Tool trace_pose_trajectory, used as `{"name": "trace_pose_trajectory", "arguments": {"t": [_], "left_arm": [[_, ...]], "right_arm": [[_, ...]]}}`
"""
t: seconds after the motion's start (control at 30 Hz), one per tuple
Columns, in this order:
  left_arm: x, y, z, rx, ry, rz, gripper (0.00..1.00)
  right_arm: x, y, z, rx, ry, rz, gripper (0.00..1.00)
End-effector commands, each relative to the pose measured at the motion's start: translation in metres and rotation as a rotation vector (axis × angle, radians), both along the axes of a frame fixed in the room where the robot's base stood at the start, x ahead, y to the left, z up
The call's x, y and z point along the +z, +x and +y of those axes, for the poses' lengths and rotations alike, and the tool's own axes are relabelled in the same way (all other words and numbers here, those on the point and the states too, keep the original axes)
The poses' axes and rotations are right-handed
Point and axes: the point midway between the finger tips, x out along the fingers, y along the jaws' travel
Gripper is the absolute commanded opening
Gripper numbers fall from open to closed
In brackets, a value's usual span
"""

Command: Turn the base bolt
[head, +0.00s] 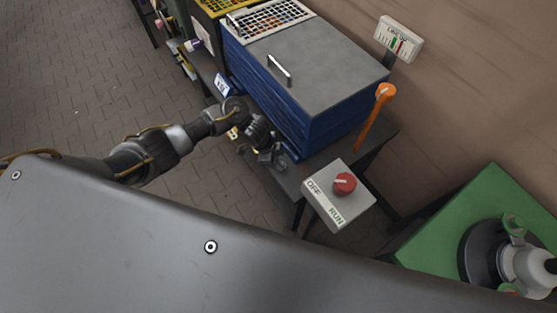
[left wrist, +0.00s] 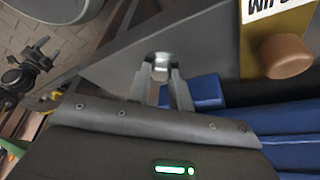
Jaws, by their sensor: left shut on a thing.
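The base bolt (left wrist: 160,62) is a bright metal head at the grey table edge in the left wrist view. My left gripper (left wrist: 162,78) is shut on it, with one finger on each side. In the head view my left gripper (head: 270,153) is low at the front edge of the grey table, beside the blue stacked box (head: 300,115). The bolt is hard to make out there, as the gripper is over it. My right gripper does not show in the head view.
A grey switch box (head: 325,212) with a red knob marked OFF and RUN stands right of the gripper. An orange lever (head: 378,105) stands behind it. A gauge (head: 399,38) hangs by the wall. A green machine (head: 440,225) is at right. Paved floor at left is clear.

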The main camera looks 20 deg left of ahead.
Motion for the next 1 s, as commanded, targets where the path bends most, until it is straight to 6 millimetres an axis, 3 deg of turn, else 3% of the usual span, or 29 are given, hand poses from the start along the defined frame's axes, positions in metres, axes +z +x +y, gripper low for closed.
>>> {"name": "trace_pose_trajectory", "arguments": {"t": [0.1, 0.33, 0.37, 0.5, 0.83, 1.0], "left_arm": [[0.0, 0.002, 0.0, -0.09, 0.001, -0.001, 0.0], [0.0, 0.001, 0.0, -0.097, 0.0, -0.001, 0.0], [0.0, 0.001, 0.0, -0.097, 0.0, -0.001, 0.25], [0.0, 0.001, 0.0, -0.097, 0.0, -0.001, 0.43], [0.004, 0.001, 0.001, -0.097, 0.0, 0.0, 0.43], [0.026, 0.001, 0.01, -0.098, 0.0, -0.004, 0.43]], "right_arm": [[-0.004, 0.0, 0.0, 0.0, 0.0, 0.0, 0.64], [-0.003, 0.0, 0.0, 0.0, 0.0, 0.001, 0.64], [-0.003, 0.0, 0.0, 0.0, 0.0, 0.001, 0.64], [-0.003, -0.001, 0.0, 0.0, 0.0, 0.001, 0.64], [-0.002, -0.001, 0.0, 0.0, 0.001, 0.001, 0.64], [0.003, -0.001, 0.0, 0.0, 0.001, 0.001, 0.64]]}}
